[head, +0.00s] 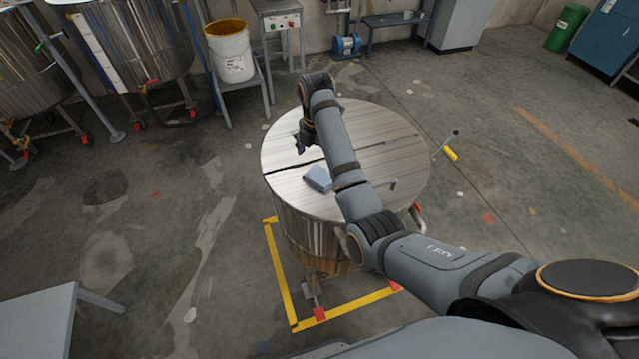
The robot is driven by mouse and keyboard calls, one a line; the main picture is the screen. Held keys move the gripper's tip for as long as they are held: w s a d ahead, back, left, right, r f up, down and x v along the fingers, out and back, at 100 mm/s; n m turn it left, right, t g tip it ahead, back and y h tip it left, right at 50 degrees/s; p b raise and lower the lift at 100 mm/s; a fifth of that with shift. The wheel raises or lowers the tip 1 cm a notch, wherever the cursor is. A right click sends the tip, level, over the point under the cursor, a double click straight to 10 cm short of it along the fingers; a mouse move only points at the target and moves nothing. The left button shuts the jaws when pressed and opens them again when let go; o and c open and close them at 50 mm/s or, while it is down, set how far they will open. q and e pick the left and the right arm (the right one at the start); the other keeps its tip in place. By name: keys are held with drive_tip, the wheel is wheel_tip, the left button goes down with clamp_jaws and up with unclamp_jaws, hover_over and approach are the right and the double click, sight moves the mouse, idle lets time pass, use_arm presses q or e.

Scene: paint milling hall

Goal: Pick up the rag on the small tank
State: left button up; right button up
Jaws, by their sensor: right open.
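The small tank (395,135) is a round steel vessel with a flat, split lid, standing in the middle of the head view. A folded blue-grey rag (318,178) lies on the lid, left of my right forearm. My right arm reaches in from the lower right across the lid. My right gripper (299,149) is open and empty, above the lid and a little beyond the rag, apart from it. The arm hides part of the lid. My left gripper is not in view.
Yellow floor tape (281,278) marks the tank's place. A yellow-handled valve (450,153) sticks out at the tank's right. A white bucket (230,52) stands on a stand behind, near large steel tanks (140,45). A grey table (40,320) is at lower left.

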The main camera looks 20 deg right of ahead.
sight(320, 175)
drive_tip(key=shift+w+d+f+b, duration=0.1)
drive_tip(key=shift+f+b, duration=0.1)
drive_tip(key=shift+f, duration=0.4)
drive_tip(key=shift+w+d+f+b, duration=0.1)
drive_tip(key=shift+f+b, duration=0.1)
drive_tip(key=shift+f, duration=0.35)
drive_tip(key=f, duration=0.2)
drive_tip(key=f+p, duration=0.1)
drive_tip(key=shift+w+d+f, duration=0.1)
drive_tip(key=shift+d, duration=0.2)
drive_tip(key=shift+f, duration=0.25)
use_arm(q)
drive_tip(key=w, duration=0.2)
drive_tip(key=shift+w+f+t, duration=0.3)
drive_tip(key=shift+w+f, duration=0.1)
use_arm(e)
drive_tip(key=c, duration=0.9)
